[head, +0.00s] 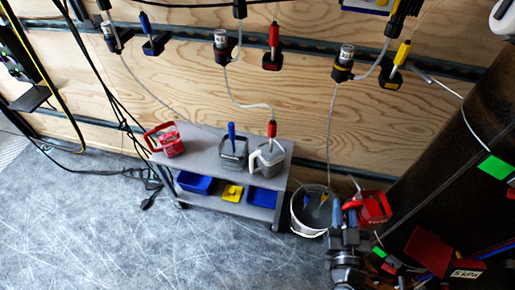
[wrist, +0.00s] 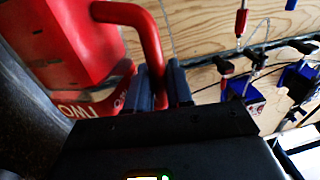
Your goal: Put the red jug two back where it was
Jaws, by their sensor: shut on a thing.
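A red jug, red jug two (head: 375,208), is held at the right in the head view, above and right of a white bucket (head: 306,222). My gripper (head: 343,214) is shut on its handle. In the wrist view the red jug (wrist: 75,45) fills the upper left, with white lettering upside down that seems to read TWO. Its red handle passes between the two dark fingers of my gripper (wrist: 159,88). Another red jug (head: 165,142) stands on the left end of the grey cart's top (head: 197,150).
A grey jug with a blue tool (head: 233,152) and a white-handled jug (head: 268,160) stand on the cart. A dark cylinder (head: 450,140) is close on the right. Hoses hang from the wall.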

